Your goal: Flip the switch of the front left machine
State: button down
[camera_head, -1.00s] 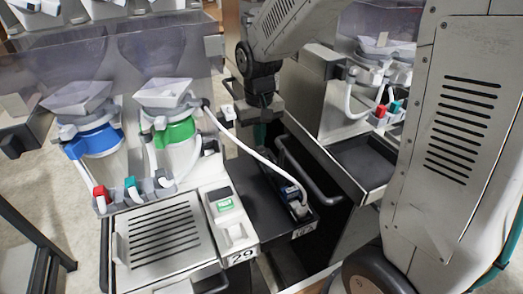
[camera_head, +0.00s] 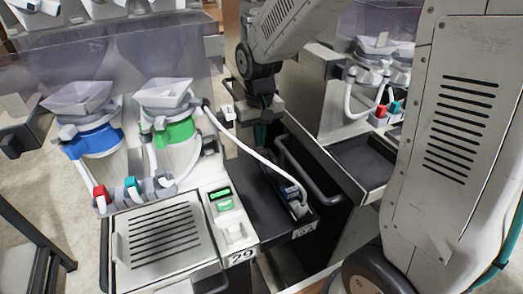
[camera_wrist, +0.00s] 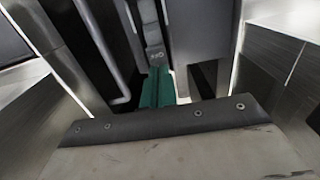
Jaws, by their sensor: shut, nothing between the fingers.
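The front left machine, labelled 29 (camera_head: 163,238), stands at the left with a slotted tray, blue and green collared hoppers and a small display (camera_head: 220,193) lit green. A small white fitting (camera_head: 228,112) sits at its right side near the hose; I cannot tell whether it is the switch or how it is set. Contact with the machine cannot be made out.
Another machine (camera_head: 365,150) stands close on the right, leaving a narrow gap.

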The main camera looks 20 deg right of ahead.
notch_tip(320, 180, up, 6)
jog(key=shift+r, duration=0.15)
dwell(0.5)
dwell(0.3)
jog(key=s+d+r, duration=0.1)
jog(key=s+r, duration=0.2)
jog(key=s, duration=0.9)
jog(key=s+d+r+t, duration=0.1)
jog(key=s+d+r, duration=0.1)
jog(key=s, duration=1)
jog(key=shift+d+r, duration=0.15)
jog(key=shift+r, duration=0.25)
